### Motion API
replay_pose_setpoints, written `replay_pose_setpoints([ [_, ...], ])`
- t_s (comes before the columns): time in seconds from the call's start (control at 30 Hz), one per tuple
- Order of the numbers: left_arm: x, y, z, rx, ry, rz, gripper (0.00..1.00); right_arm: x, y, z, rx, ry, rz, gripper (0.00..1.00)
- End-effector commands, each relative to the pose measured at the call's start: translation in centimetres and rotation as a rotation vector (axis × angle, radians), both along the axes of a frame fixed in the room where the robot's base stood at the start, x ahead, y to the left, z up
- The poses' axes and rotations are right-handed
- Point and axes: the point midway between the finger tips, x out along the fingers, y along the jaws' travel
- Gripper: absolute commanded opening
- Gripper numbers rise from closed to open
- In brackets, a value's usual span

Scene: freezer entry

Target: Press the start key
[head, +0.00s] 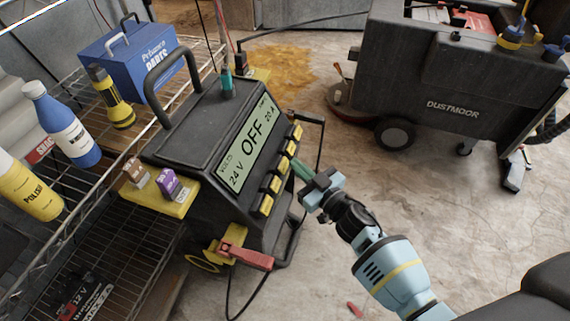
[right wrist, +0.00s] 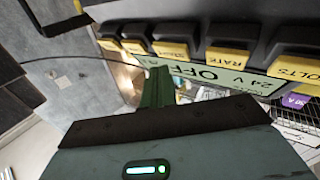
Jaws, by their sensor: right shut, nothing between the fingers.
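The charger (head: 215,125) is a dark box on a wheeled frame; its display (head: 250,140) reads 24 V, OFF and 20 A. A column of yellow keys (head: 274,184) runs down its right side. In the right wrist view the labels are upside down: the VOLTS key (right wrist: 297,67) and the RATE key (right wrist: 228,56) are readable, while the smaller labels beyond them (right wrist: 170,49) are not clear enough to identify the start key. My right gripper (head: 300,169) is shut and empty, its green fingertips just right of the middle keys; contact cannot be told. My left gripper is out of view.
A wire shelf (head: 110,215) with bottles, a flashlight (head: 111,98) and a blue parts box (head: 125,55) stands left. A red clamp (head: 245,256) sits at the charger's lower front. A DUSTMOOR floor machine (head: 445,85) stands back right. Floor right of the charger is mostly clear.

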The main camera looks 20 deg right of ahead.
Motion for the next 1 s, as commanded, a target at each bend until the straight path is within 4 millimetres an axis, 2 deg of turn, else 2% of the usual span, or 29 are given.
replay_pose_setpoints([
  [1.0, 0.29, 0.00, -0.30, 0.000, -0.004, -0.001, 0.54, 0.35, 0.55, -0.48, 0.001, 0.002, 0.000, 0.00],
])
